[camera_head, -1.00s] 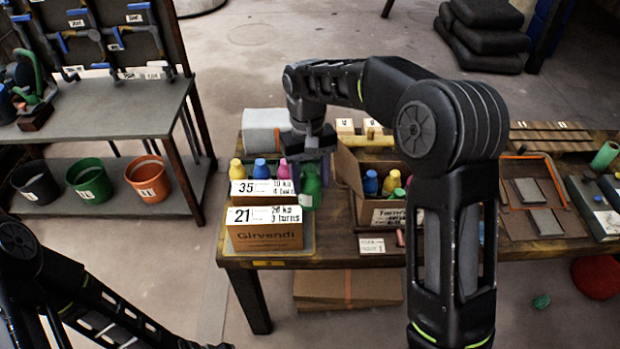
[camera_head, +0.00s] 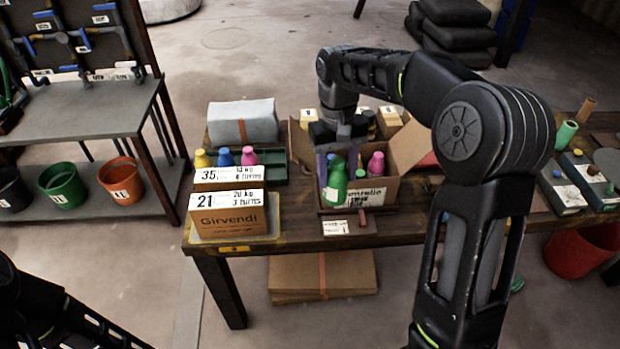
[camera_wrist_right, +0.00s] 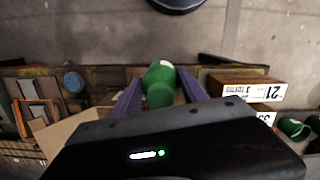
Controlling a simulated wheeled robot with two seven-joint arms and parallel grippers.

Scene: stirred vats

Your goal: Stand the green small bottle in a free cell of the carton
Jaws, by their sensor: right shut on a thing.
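The green small bottle (camera_head: 336,182) is held upright between the purple fingers of my right gripper (camera_head: 338,160), which is shut on it. In the right wrist view the bottle (camera_wrist_right: 160,84) sits between both fingers. The open cardboard carton (camera_head: 393,189) stands on the table behind and below the bottle, which covers the left part of its front wall. A pink bottle (camera_head: 376,164) and part of another green bottle show in the carton. Its left cells are hidden by the bottle and gripper. My left gripper is out of view; only its arm shows at lower left.
A small label card (camera_head: 336,228) lies before the carton. A grey wrapped bundle (camera_head: 242,122) lies behind the tray.

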